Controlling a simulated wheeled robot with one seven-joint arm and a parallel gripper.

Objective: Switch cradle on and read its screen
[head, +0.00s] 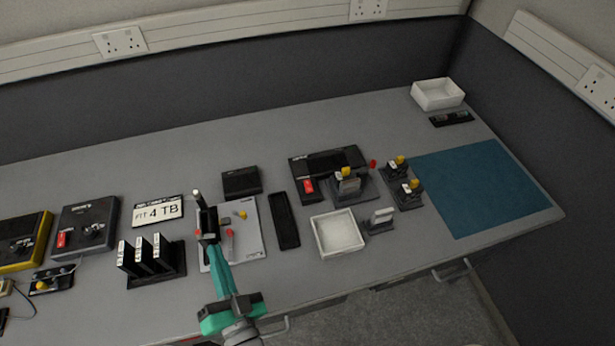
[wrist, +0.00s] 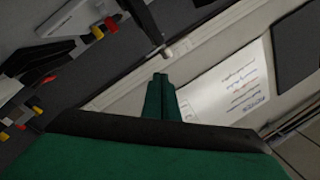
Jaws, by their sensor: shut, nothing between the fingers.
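I cannot tell for certain which unit is the cradle. A black unit (head: 327,163) with a red switch (head: 308,187) stands at the bench's centre. A grey stand (head: 352,190) with a yellow knob sits at its front right. No lit screen can be made out on either. My gripper (head: 213,244) is teal, shut and empty, left of these units and over a pale grey sheet (head: 247,236) in the head view. Its green fingers (wrist: 160,93) show together in the wrist view. A dark rod with a light tip (head: 197,195) stands beyond the fingers.
A white tray (head: 321,244), a black tray (head: 284,228) and a rack of drives (head: 171,270) stand nearby. A sign (head: 157,211) reads "FIT 4 TB". A grey box (head: 83,209) is at left. A blue mat (head: 484,190) lies clear at right.

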